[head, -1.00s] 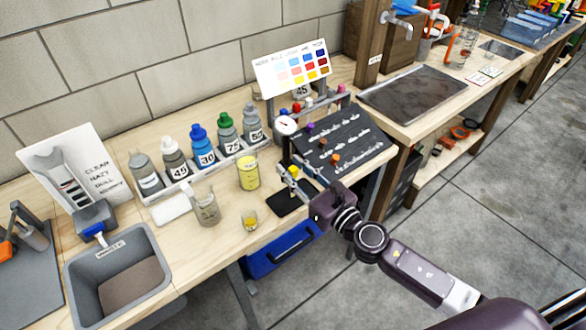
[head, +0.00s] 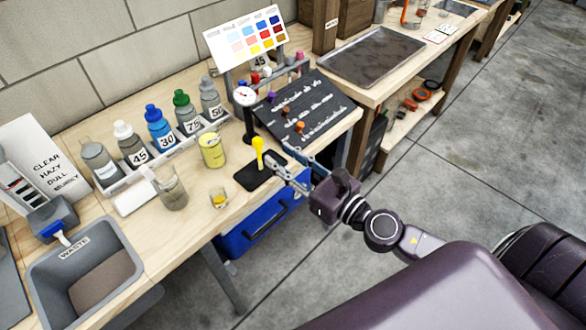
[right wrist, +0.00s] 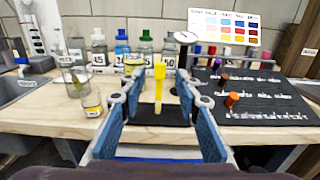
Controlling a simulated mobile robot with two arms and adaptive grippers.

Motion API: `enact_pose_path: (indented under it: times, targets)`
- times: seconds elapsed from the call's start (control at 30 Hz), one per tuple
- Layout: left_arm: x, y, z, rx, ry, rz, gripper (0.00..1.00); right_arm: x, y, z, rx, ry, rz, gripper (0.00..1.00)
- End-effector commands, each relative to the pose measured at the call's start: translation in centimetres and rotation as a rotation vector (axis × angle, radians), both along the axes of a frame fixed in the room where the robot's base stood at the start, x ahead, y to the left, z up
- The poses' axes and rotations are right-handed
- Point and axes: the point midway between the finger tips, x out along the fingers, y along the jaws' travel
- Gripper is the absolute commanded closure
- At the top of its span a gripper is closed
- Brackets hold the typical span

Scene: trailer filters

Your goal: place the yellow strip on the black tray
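The yellow strip (head: 258,153) stands upright, its wider end up, on a small black tray (head: 250,182) near the bench's front edge. In the right wrist view the strip (right wrist: 159,88) shows between and beyond my fingers, with its lower end over the black tray (right wrist: 172,118). My right gripper (head: 284,168) is just right of the strip in the head view. Its two blue-padded fingers are spread apart, with clear gaps to the strip on both sides. My left gripper is not in view.
A yellow-filled beaker (head: 212,151), a small cup (head: 218,199) and a glass beaker (head: 171,190) stand left of the tray. A dial gauge (head: 244,97) and a dark board with coloured knobs (head: 305,108) are behind it. A waste bin (head: 50,278) is far left.

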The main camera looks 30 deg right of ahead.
Motion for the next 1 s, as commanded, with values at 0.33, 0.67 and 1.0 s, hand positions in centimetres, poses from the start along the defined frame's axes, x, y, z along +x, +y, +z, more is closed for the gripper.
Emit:
enact_pose_path:
  times: [0.33,0.67,1.0]
  targets:
    - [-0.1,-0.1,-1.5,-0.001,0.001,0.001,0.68,-2.5,-0.9,-0.1,0.001,0.0,-0.001,0.7]
    - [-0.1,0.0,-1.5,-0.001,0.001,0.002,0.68,-2.5,-1.1,-0.2,0.007,0.007,-0.005,0.7]
    - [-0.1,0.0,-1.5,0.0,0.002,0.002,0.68,-1.9,-10.3,-18.8,0.551,0.436,-0.351,0.7]
